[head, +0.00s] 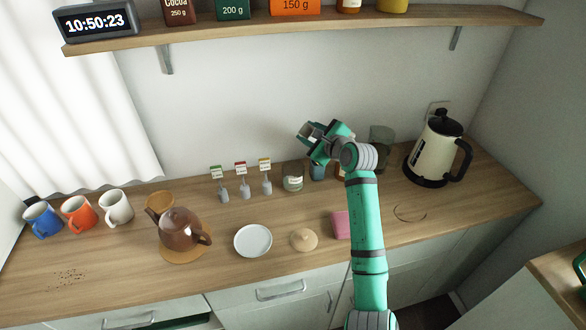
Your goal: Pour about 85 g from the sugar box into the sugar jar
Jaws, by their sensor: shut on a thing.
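My gripper (313,133) is up in front of the back wall, above and slightly right of a small glass jar. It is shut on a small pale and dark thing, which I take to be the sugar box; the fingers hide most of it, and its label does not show. The glass jar (293,178) stands open and upright on the counter, with a pale label and something pale low inside. I take it to be the sugar jar. No stream between box and jar can be made out. A round wooden lid (303,239) lies on the counter in front.
A blue container (317,172) and a dark glass jar (381,141) stand right of the glass jar. Several label stands (241,180) are to its left. A plate (253,241), teapot (180,228), kettle (436,150) and partly hidden pink thing (341,225) occupy the counter. A shelf (300,28) hangs above.

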